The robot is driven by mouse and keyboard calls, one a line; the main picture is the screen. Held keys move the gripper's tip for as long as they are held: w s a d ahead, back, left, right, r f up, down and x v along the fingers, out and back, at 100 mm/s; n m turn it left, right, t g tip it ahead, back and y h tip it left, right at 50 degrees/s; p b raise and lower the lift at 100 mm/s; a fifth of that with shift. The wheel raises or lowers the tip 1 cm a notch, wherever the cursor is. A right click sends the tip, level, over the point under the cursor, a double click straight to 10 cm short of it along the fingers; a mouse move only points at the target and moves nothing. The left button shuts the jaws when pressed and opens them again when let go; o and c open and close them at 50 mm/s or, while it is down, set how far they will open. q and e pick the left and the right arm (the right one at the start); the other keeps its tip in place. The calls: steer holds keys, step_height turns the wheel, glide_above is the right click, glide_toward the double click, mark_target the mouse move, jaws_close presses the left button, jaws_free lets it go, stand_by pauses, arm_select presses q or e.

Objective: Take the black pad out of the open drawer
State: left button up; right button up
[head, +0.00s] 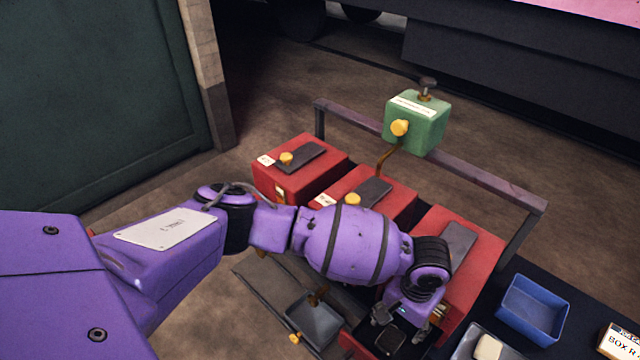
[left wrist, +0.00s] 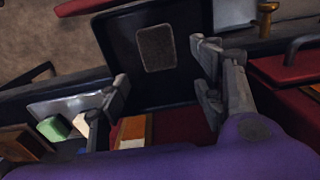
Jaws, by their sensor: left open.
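The open drawer (left wrist: 120,30) has a black inside and fills the upper middle of the left wrist view. The black pad (left wrist: 156,47), dark grey with rounded corners, lies flat on its floor. My left gripper (left wrist: 165,72) is open and empty, its two fingers wide apart on either side below the pad and not touching it. In the head view my left gripper (head: 405,335) is over the drawer at the bottom, in front of the right red cabinet (head: 465,265). My arm and fingers cover much of the drawer there. My right gripper is not in view.
Two more red cabinets (head: 310,170) (head: 395,205) stand to the left. A green box (head: 415,122) sits by the rail (head: 480,180) behind. A drawer-like grey tray (head: 314,322) is left of my gripper. A blue bin (head: 533,308) and white tray (head: 465,345) are at right.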

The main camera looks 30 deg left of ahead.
mark_target(394, 335)
arm_select(q)
steer(key=shift+s+f, duration=0.3)
steer(key=shift+f, duration=0.2)
steer(key=shift+s+f, duration=0.25)
steer(key=shift+f, duration=0.2)
step_height(394, 335, down, 4)
steer(key=shift+w+a+r, duration=0.1)
steer(key=shift+w, duration=0.05)
steer(key=shift+f, duration=0.4)
steer(key=c, duration=0.8)
steer(key=shift+r, duration=0.1)
steer(key=c, duration=0.5)
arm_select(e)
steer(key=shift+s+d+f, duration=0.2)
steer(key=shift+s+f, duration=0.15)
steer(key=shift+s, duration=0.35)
